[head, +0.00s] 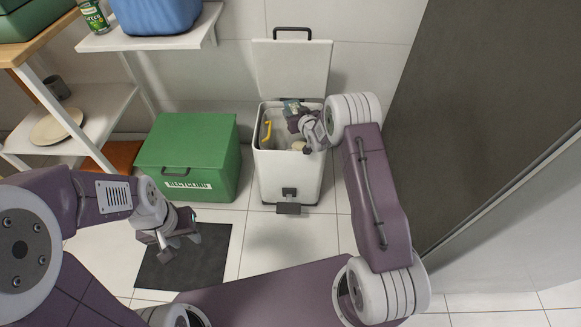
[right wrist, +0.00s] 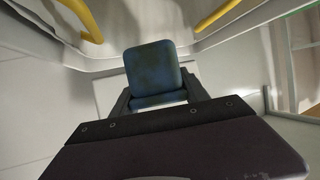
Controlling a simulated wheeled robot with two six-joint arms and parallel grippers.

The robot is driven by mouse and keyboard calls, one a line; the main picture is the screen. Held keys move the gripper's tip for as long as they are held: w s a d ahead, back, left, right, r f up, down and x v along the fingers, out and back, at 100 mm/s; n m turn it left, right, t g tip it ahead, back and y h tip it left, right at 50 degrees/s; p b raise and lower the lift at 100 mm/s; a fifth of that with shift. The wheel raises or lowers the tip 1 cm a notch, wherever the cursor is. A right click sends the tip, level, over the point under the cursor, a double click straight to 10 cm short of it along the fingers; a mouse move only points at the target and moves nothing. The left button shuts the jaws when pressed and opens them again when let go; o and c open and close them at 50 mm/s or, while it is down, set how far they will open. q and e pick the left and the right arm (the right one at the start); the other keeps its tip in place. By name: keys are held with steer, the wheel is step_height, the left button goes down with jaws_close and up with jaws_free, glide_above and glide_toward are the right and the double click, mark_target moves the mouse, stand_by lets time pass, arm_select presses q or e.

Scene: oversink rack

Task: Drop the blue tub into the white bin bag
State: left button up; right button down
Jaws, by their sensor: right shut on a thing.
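The blue tub (right wrist: 155,72) is held between the fingers of my right gripper (right wrist: 160,98) in the right wrist view. In the head view my right gripper (head: 296,112) is over the opening of the white bin (head: 287,178); the tub is hard to make out there. The white bin bag (head: 279,132) lines the bin, with a yellow strap (head: 266,131) at its left side. Yellow straps also show near the tub in the right wrist view (right wrist: 84,20). My left gripper (head: 180,247) is empty and open above the dark floor mat.
The bin's lid (head: 292,68) stands open behind it. A green recycling box (head: 188,150) stands left of the bin, near a dark mat (head: 185,270). Shelves (head: 95,110) are at the left, and a dark tall panel (head: 490,100) is at the right.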

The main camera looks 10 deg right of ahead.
step_height(320, 180, down, 5)
steer(key=b, duration=0.3)
steer(key=shift+r, duration=0.1)
steer(key=shift+c, duration=2.4)
jaws_free()
